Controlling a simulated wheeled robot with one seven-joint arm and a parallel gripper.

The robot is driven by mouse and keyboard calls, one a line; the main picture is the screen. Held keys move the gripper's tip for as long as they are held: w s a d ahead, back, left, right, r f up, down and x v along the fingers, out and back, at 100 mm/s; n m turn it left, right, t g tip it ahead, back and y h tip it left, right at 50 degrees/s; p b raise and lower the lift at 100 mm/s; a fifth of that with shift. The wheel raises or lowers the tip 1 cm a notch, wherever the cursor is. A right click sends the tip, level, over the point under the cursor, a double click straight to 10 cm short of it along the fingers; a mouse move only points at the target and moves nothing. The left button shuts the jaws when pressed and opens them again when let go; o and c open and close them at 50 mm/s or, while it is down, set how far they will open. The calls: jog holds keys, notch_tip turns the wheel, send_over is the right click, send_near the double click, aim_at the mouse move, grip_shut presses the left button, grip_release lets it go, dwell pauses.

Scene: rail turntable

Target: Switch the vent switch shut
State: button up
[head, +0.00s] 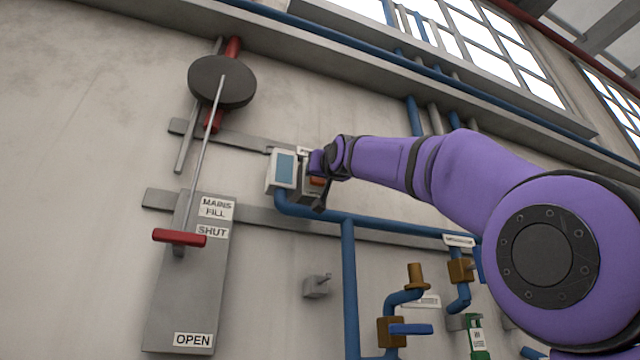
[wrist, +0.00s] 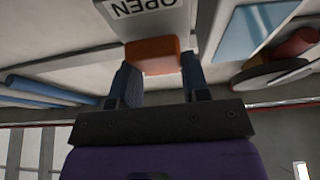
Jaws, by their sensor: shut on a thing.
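The vent switch, an orange handle (wrist: 153,50), sits between my two fingers in the wrist view. Behind it is a light plate (wrist: 148,14) with an upside-down OPEN label. My gripper (wrist: 158,68) is shut on the orange handle. In the head view, the orange handle (head: 316,181) shows small beside my gripper (head: 318,185) at the wall. My wrist and fingers hide most of the switch box, and its other label cannot be read.
A box with a blue screen (head: 285,170) is just left of the switch. Further left is the mains fill panel (head: 190,290) with a red-handled lever (head: 179,238) near SHUT. Blue pipes (head: 348,280) run below, with a blue-handled valve (head: 410,329).

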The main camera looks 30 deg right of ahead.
jog(key=o, duration=0.9)
jog(key=v, duration=1)
jog(key=shift+s+a+f, duration=0.15)
jog(key=shift+s+f, duration=0.05)
jog(key=shift+s, duration=0.15)
